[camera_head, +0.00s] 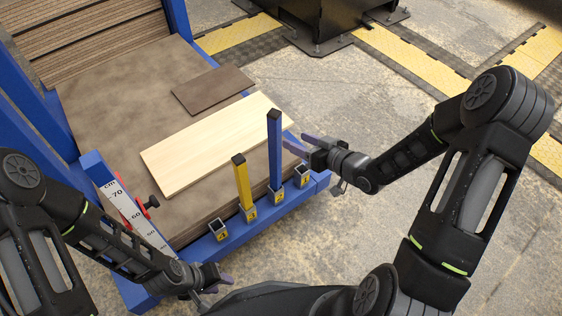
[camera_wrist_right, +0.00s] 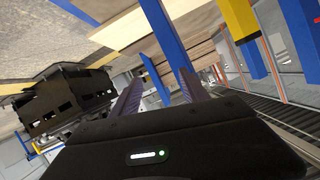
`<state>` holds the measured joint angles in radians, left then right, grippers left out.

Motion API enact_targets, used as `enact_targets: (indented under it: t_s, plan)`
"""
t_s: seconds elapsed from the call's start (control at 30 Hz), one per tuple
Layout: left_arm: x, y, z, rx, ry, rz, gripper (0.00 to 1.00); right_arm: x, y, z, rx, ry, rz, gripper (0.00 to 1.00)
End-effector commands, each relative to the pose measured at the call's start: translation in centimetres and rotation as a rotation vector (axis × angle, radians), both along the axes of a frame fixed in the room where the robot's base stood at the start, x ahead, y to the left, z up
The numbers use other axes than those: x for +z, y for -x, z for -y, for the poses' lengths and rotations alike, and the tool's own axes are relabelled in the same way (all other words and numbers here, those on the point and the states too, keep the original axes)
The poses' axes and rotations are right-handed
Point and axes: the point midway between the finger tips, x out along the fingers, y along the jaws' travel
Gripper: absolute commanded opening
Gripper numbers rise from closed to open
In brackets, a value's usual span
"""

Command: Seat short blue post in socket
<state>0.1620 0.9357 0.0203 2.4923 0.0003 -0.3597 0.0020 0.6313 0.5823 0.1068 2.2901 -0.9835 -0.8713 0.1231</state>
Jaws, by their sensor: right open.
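The blue post (camera_head: 275,152) stands upright in the head view, its foot at one of the small sockets (camera_head: 277,195) along the blue front rail. How deep it sits cannot be told. My right gripper (camera_head: 294,145) is open, its fingers pointing at the post from the right, close to its upper half. In the right wrist view, the blue post (camera_wrist_right: 171,38) appears beyond the space between the open fingers (camera_wrist_right: 160,88). Contact is not visible. My left gripper (camera_head: 224,279) is low near the rail's front corner, apart from the posts; its jaw opening is unclear.
A yellow post (camera_head: 242,182) stands left of the blue one. Empty sockets show at the left (camera_head: 218,230) and right (camera_head: 301,176) of the row. A pale board (camera_head: 205,145) and a brown board (camera_head: 212,89) lie on the stack behind. A ruler (camera_head: 138,215) edges the left.

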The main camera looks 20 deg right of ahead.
Motion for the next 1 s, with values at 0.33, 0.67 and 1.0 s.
enact_targets:
  t_s: [0.33,0.67,1.0]
  plan:
    - [-3.3,-0.1,-0.1,0.003,-0.002,0.002,0.36,4.7,0.0,-0.4,0.205,0.011,0.304,0.53]
    - [-4.4,-0.2,-0.2,0.005,-0.004,0.004,0.36,7.3,1.9,-1.3,0.357,0.008,0.442,0.53]
    - [-4.7,-0.2,-0.2,0.006,-0.004,0.004,0.36,7.1,1.1,-2.0,0.357,0.007,0.441,0.53]
